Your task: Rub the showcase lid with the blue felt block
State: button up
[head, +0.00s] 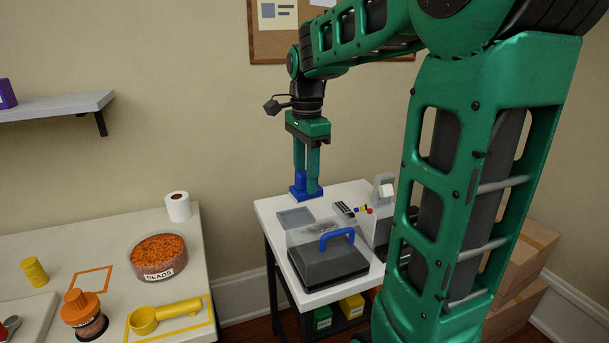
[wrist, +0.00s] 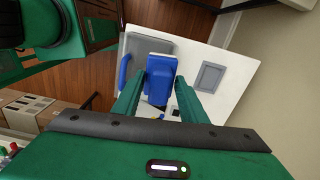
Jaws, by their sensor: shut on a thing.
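My gripper (head: 306,180) points down over the white table and is shut on the blue felt block (head: 305,194). In the wrist view the block (wrist: 159,82) sits between the two fingers. The showcase (head: 328,263) stands on the table, a dark grey case with a clear cover and a blue handle (head: 337,234). In the head view the block is behind and above the showcase, apart from it as far as I can tell. In the wrist view the block overlaps part of the grey showcase (wrist: 147,44), with the blue handle (wrist: 124,71) to its left. The block's underside is hidden.
A flat grey pad (head: 296,217) lies on the white table (head: 267,209) behind the showcase. A grey device (head: 383,186) and small items stand at the right, partly hidden by my arm. The left table holds a bead bowl (head: 158,258), paper roll (head: 178,207) and yellow scoop (head: 146,320).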

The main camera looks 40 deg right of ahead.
jog(key=shift+s+d+r+m, duration=0.1)
jog(key=shift+s+r+m, duration=0.45)
jog(key=shift+s, duration=0.15)
jog(key=shift+f, duration=5.4)
jog(key=o, duration=0.5)
grip_shut()
